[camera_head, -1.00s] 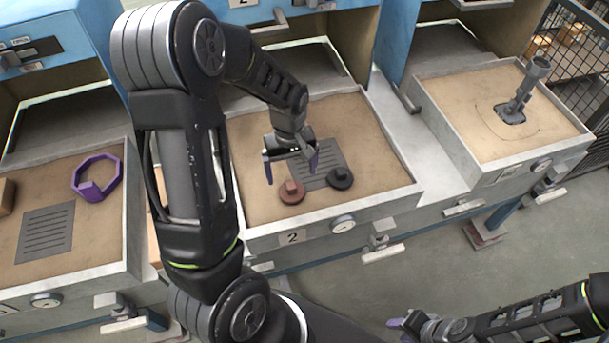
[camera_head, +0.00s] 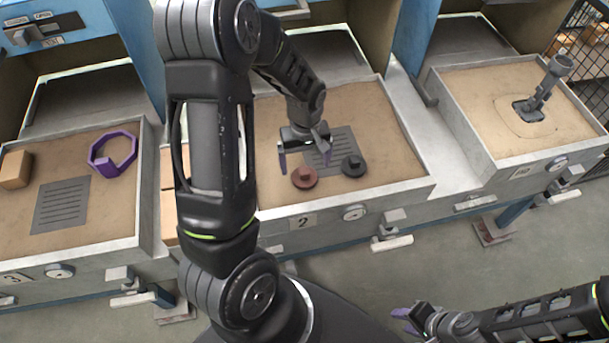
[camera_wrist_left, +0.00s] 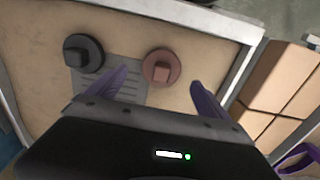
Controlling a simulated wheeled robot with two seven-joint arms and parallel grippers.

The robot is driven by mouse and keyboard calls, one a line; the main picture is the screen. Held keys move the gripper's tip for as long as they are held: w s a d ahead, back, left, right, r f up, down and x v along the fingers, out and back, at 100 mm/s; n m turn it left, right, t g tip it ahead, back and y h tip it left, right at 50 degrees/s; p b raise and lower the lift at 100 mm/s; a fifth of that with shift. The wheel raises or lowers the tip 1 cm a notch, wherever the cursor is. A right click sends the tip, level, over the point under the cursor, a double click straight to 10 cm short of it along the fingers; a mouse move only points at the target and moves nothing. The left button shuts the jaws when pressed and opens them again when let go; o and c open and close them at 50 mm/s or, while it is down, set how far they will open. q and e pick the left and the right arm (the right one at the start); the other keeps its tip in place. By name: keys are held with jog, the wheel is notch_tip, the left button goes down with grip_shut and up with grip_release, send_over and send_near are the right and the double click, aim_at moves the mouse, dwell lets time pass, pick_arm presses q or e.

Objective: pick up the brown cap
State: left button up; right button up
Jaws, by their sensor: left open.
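The brown cap (camera_head: 304,177), a round disc with a square knob, lies on the sand of the middle tray (camera_head: 395,198). It also shows in the left wrist view (camera_wrist_left: 161,68). My left gripper (camera_head: 306,160) is open and empty above the tray, just behind the cap in the head view. In the left wrist view its purple fingertips (camera_wrist_left: 158,84) stand on either side of the cap's line, with the cap ahead between them, not touched. My right gripper (camera_head: 405,318) is low at the bottom right, away from the trays; its jaw opening is too small to tell.
A dark cap (camera_head: 353,165) lies right of the brown cap, by a grey slotted plate (camera_head: 338,140). The left tray holds a purple ring (camera_head: 122,160), a brown block (camera_head: 15,169) and another slotted plate (camera_head: 62,205). A grey fixture (camera_head: 543,92) stands in the right tray.

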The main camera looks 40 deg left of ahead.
aim_at(304, 170)
pick_arm(q)
notch_tip(304, 170, down, 5)
jog(key=shift+s+p, duration=0.1)
jog(key=shift+p, duration=0.45)
jog(key=c, duration=1.4)
jog(key=shift+c, duration=0.2)
jog(key=shift+r, duration=0.1)
notch_tip(304, 170, up, 10)
jog(key=shift+f+b, duration=0.1)
jog(key=shift+b, duration=0.45)
